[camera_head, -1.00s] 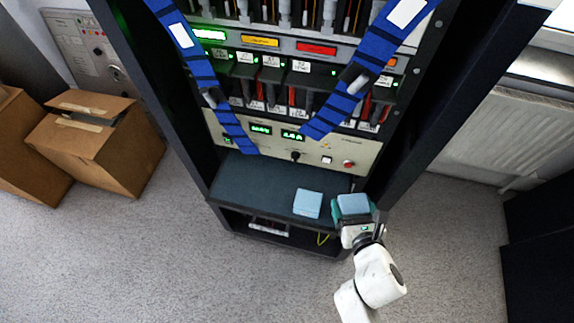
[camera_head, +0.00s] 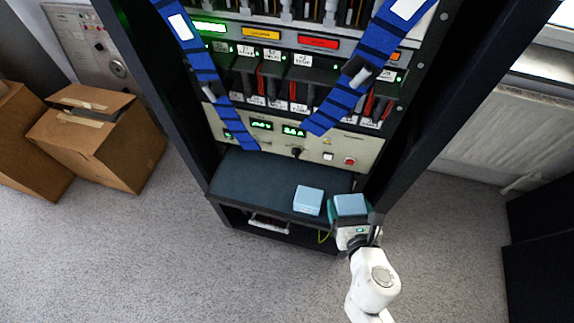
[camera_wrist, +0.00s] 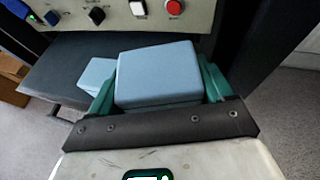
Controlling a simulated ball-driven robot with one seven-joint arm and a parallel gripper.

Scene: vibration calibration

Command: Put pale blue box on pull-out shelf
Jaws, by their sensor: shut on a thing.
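A pale blue box (camera_wrist: 158,72) is held between the green fingers of my gripper (camera_wrist: 160,88) in the wrist view. In the head view the held box (camera_head: 350,204) and my gripper (camera_head: 347,213) are at the front right edge of the dark pull-out shelf (camera_head: 250,185). A second pale blue box (camera_head: 308,200) rests on the shelf just left of the held one. It also shows in the wrist view (camera_wrist: 97,74), partly hidden behind the held box. I cannot tell whether the held box touches the shelf.
The rack panel (camera_head: 290,145) with knobs and a red button rises behind the shelf. A black rack post (camera_head: 445,95) stands to the right. Blue straps (camera_head: 350,75) hang across the rack. The shelf's left part is clear. Cardboard boxes (camera_head: 95,140) stand on the floor at left.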

